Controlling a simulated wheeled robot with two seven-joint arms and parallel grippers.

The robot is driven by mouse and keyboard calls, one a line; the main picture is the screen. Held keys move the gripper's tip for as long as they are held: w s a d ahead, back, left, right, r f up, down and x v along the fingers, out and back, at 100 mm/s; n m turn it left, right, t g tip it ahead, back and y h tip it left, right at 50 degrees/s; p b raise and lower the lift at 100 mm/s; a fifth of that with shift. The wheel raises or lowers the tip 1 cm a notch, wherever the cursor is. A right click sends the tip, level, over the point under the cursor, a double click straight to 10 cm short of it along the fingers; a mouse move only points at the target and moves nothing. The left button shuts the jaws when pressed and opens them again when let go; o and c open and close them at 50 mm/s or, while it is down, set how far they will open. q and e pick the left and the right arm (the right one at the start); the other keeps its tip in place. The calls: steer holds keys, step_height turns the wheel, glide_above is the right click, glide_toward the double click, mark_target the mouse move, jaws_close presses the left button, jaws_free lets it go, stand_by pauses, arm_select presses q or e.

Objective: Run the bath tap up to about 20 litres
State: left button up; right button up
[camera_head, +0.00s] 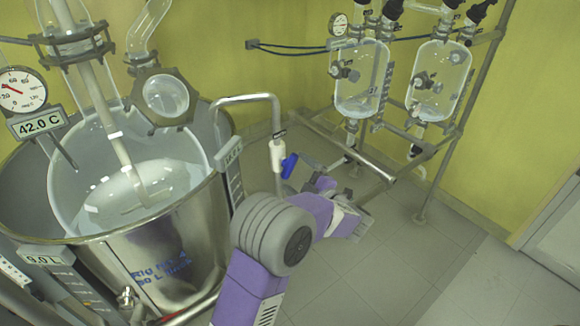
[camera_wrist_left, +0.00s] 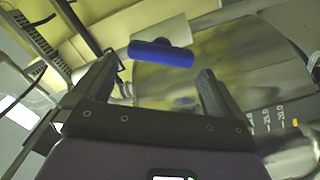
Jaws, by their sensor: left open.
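The bath tap has a white body (camera_head: 277,155) on a bent grey pipe (camera_head: 248,98) and a blue handle (camera_head: 289,166). The steel bath (camera_head: 170,270) stands at left with a glass vessel of clear liquid inside. A display (camera_head: 45,257) at its left rim reads 9.0 L. My left gripper (camera_head: 309,172) is open, just right of the blue handle. In the left wrist view the blue handle (camera_wrist_left: 161,53) lies crosswise ahead of the gap between my two fingers, which do not appear shut on it. My right gripper is out of view.
A 42.0 C display (camera_head: 36,122) and a dial (camera_head: 21,91) are at upper left. A second label (camera_head: 231,154) on the bath's right is too small to read surely. Two glass vessels (camera_head: 361,85) hang on a metal frame behind. Floor (camera_head: 400,250) is clear at right.

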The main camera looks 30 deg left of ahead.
arm_select(q)
steer(key=shift+v, duration=1.35)
stand_by(6.7)
